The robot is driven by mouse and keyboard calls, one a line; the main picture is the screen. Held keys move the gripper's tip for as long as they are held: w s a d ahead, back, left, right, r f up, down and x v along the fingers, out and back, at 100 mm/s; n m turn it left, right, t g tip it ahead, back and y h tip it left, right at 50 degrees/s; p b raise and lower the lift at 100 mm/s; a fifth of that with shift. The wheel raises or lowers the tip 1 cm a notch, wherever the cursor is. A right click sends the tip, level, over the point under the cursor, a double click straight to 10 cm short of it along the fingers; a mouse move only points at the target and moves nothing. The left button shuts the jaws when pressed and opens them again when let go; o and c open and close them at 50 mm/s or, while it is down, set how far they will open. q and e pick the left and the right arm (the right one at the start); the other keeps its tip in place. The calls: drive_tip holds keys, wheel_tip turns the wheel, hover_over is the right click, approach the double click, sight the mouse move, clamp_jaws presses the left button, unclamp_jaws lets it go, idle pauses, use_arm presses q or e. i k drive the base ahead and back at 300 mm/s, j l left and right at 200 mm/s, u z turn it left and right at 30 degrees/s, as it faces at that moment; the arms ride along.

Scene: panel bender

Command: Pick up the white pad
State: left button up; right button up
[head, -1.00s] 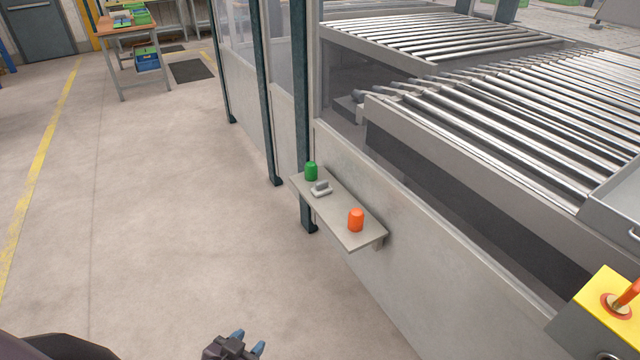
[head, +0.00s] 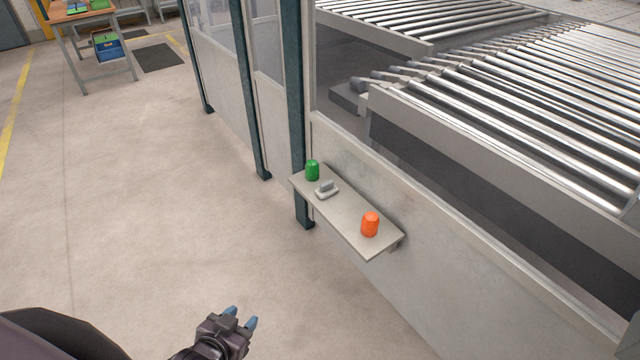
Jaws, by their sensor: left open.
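The white pad (head: 327,190) looks like a small pale block with a grey raised part. It lies on a narrow grey shelf (head: 345,217) fixed to the machine's side panel. It sits between a green cylinder (head: 312,170) and an orange cylinder (head: 370,224). My left gripper (head: 242,318) is at the bottom of the view, in front of and to the left of the shelf, well apart from the pad. Its blue fingertips are spread and nothing is between them. My right gripper is out of view.
The panel (head: 440,270) rises directly behind the shelf, with a roller conveyor (head: 520,110) beyond it. A dark green post (head: 293,100) stands by the shelf's far end. The floor (head: 150,200) left of the shelf is clear. A workbench (head: 85,18) stands far off.

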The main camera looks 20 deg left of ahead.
sight(326, 189)
drive_tip(key=i+j, duration=0.1)
drive_tip(key=j, duration=0.25)
drive_tip(key=i+j, duration=0.15)
drive_tip(key=j, duration=0.15)
drive_tip(key=i+j, duration=0.1)
drive_tip(key=j, duration=0.25)
drive_tip(key=i+j, duration=0.1)
drive_tip(key=j, duration=0.25)
drive_tip(key=i+j, duration=0.1)
drive_tip(key=j, duration=0.2)
